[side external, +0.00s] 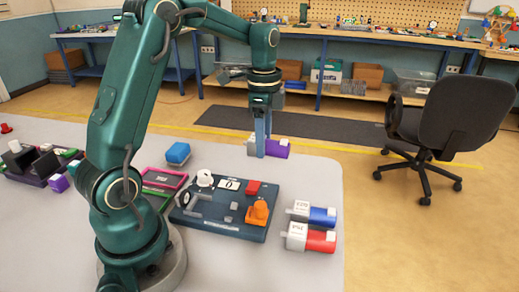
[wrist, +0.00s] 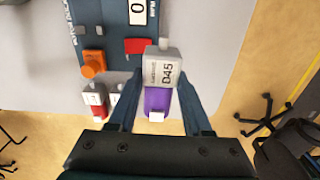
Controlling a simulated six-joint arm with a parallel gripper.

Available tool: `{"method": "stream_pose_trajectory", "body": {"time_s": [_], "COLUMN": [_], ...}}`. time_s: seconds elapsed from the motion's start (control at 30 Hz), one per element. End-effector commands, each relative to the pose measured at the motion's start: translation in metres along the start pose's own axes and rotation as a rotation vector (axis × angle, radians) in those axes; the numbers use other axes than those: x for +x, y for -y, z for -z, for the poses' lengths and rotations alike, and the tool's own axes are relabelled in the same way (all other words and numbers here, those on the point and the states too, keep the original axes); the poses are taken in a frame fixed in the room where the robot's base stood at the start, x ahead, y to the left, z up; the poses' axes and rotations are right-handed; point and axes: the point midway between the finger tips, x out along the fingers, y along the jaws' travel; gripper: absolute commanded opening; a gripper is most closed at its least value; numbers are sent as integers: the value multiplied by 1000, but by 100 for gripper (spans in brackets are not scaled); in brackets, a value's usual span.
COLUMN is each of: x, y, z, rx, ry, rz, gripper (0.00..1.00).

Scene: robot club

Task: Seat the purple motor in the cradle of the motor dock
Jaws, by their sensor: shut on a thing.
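My gripper (wrist: 160,72) is shut on the purple motor, with one finger on each side of it. The motor has a light grey block (wrist: 166,68) labelled D45, a purple body (wrist: 157,101) and a small white end piece. In the side view, my gripper (side external: 262,150) points down and holds the purple motor (side external: 278,149) by the table's far edge. The motor dock (side external: 213,223) is a dark blue board on the table, nearer the side camera than the motor. The dock (wrist: 112,53) is partly cut off in the wrist view. I cannot clearly make out its cradle.
A blue block (side external: 178,153) and pink-edged tray (side external: 165,178) stand left.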

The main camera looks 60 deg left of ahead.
Motion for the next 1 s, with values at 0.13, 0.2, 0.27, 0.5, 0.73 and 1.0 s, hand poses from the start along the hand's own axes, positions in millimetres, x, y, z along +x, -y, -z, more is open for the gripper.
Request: {"method": "stream_pose_trajectory", "body": {"time_s": [0.13, 0.2, 0.27, 0.5, 0.73, 1.0], "x": [4, 4, 5, 9, 10, 18], "y": [-25, -38, -50, -99, -126, -126], "z": [-14, -22, -29, -54, -66, -69], "rx": [14, 16, 18, 3, -27, -43], "ry": [-3, -4, -5, -9, -12, -14], "rz": [1, 2, 4, 6, 6, 0], "gripper": [0, 0, 0, 0, 0, 0]}}
